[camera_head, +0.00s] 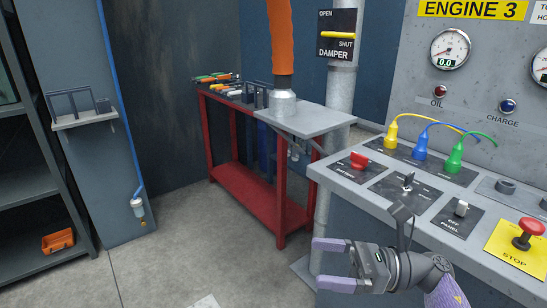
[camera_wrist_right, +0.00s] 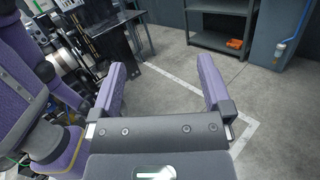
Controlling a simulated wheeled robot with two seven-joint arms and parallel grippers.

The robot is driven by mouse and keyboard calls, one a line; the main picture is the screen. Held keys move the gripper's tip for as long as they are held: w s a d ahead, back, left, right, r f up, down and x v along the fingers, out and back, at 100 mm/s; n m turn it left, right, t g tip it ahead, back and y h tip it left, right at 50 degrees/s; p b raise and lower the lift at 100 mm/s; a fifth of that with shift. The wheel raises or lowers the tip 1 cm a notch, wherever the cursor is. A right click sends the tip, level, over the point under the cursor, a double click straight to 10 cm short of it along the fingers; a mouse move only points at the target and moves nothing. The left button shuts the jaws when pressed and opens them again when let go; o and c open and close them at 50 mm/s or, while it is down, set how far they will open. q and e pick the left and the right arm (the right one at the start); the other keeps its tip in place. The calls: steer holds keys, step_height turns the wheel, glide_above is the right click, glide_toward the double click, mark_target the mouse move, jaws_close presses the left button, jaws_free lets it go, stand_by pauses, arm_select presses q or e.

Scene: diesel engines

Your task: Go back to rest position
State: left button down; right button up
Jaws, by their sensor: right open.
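My right gripper (camera_head: 328,264) is at the lower middle right of the head view, beside the front edge of the engine control panel (camera_head: 385,208). Its two purple fingers are apart and empty, pointing left. In the right wrist view the same gripper (camera_wrist_right: 160,80) shows open, with bare floor between and beyond its fingers. My left gripper is not seen in the head view. Purple and grey arm parts of mine fill the left of the wrist view.
The panel carries a red switch (camera_head: 358,160), a key switch (camera_head: 407,182) and a red stop button (camera_head: 528,232). A red workbench (camera_head: 247,193) with tools stands behind. A shelf (camera_head: 40,190) with an orange bin (camera_head: 57,241) is at left. The floor (camera_head: 170,262) between is clear.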

steer(key=w+d+r+m+t+h, duration=0.3)
steer(key=w+d+m+t+h, duration=0.3)
steer(key=m+t, duration=0.8)
steer(key=w+d+r+m+t+h, duration=0.3)
steer(key=w+d+m+t+h, duration=0.35)
steer(key=m, duration=1.25)
steer(key=w+d+f+m+g+h, duration=0.3)
steer(key=d+f+m+h, duration=0.35)
steer(key=m, duration=0.85)
steer(key=s+a+f+m+g+h, duration=0.1)
steer(key=s+f+g, duration=0.25)
steer(key=f, duration=0.75)
steer(key=s+a+f+g+h, duration=0.15)
steer(key=s+f, duration=0.25)
steer(key=f, duration=0.6)
steer(key=s+f+g, duration=0.6)
steer(key=s+f, duration=0.9)
steer(key=f, duration=0.1)
steer(key=s+a+f+g, duration=0.1)
steer(key=s+f+g, duration=0.1)
steer(key=s, duration=0.9)
steer(key=s+a+f+g, duration=0.1)
steer(key=s+f+g, duration=0.2)
steer(key=s, duration=0.9)
steer(key=s+a+f+g+y, duration=0.1)
steer(key=s+f+g, duration=0.2)
steer(key=s, duration=0.9)
steer(key=shift+s+a+f, duration=0.2)
steer(key=shift+s+f, duration=0.05)
steer(key=shift+f, duration=0.5)
